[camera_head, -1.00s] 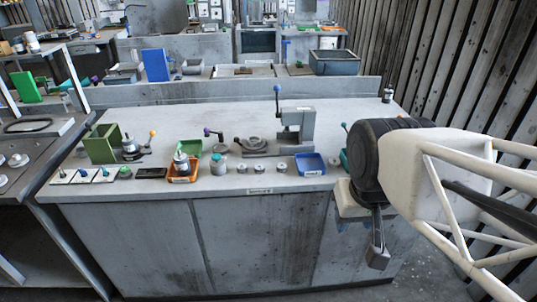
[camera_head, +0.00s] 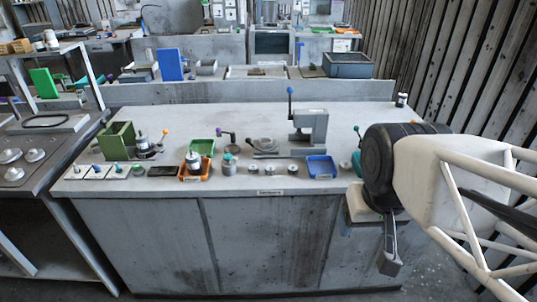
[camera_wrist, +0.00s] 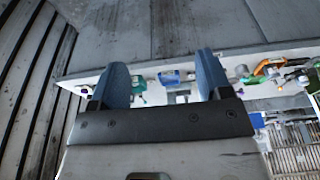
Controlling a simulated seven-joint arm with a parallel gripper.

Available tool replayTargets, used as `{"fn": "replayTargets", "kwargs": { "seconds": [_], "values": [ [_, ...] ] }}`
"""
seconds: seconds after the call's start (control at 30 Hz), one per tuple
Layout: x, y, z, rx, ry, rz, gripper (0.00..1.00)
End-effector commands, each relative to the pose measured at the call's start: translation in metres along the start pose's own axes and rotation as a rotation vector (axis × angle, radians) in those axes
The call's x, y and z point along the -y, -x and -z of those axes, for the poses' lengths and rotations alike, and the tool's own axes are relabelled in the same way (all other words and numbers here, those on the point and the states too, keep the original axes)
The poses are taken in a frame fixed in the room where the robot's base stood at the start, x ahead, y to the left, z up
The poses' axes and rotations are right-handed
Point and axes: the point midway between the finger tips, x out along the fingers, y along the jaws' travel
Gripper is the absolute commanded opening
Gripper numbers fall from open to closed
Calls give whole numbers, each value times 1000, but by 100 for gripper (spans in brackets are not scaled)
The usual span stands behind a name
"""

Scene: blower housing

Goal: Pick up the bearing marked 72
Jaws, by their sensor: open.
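Several small grey round parts that look like bearings sit in a row near the bench's front edge in the head view. One is left of centre (camera_head: 253,168), one is beside it (camera_head: 270,170), and one is just left of the blue tray (camera_head: 297,167). Their markings are too small to read, so I cannot tell which is marked 72. My gripper (camera_wrist: 162,62) is open and empty, with two blue fingers apart in the wrist view. In the head view it hangs low at the right, in front of the bench and well away from the bearings.
The blue tray (camera_head: 321,167), an orange tray (camera_head: 194,172) and a green tray (camera_head: 202,147) stand on the bench (camera_head: 330,115). A grey press with an upright lever (camera_head: 309,125) stands behind the blue tray. A slatted wall (camera_head: 460,70) is at the right.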

Motion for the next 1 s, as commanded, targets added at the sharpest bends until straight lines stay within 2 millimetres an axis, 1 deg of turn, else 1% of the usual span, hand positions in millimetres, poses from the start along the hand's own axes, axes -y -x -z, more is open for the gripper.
{"fn": "replayTargets", "kwargs": {
  "seconds": [0.17,0.27,0.37,0.47,0.57,0.77,1.0],
  "values": [
    [0,0,1,0,2,0,72],
    [1,0,4,2,14,0,72],
    [2,0,13,6,43,2,72],
    [4,-1,26,15,90,3,72],
    [7,-3,44,24,157,7,72],
    [16,-9,90,46,320,16,72],
    [30,-25,145,71,525,31,72]
  ]
}}
